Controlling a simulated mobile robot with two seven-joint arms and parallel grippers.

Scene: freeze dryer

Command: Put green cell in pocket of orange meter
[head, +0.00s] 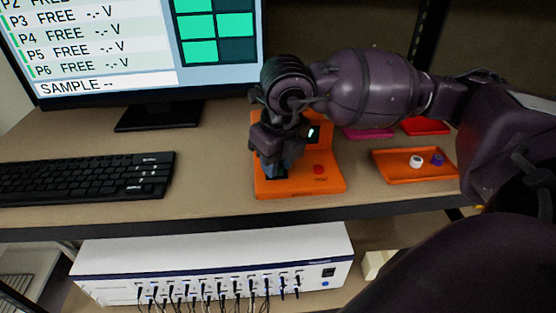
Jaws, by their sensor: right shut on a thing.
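The orange meter (327,183) stands on the desk in the middle of the head view. It has a raised back part with a small dark display showing a light mark (313,133), and a red button (319,169) on its base. My right gripper (279,168) points down at the left part of the meter's base, over a dark recess there. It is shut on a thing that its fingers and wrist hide. I cannot make out the green cell anywhere. Whether the held thing touches the recess, I cannot tell. My left gripper is not in view.
An orange tray (399,176) at the right holds a white and a purple small piece. Pink and red items (425,127) lie behind it. A black keyboard (88,177) and a monitor (160,115) stand at the left. A white cabled box (215,262) sits below the desk edge.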

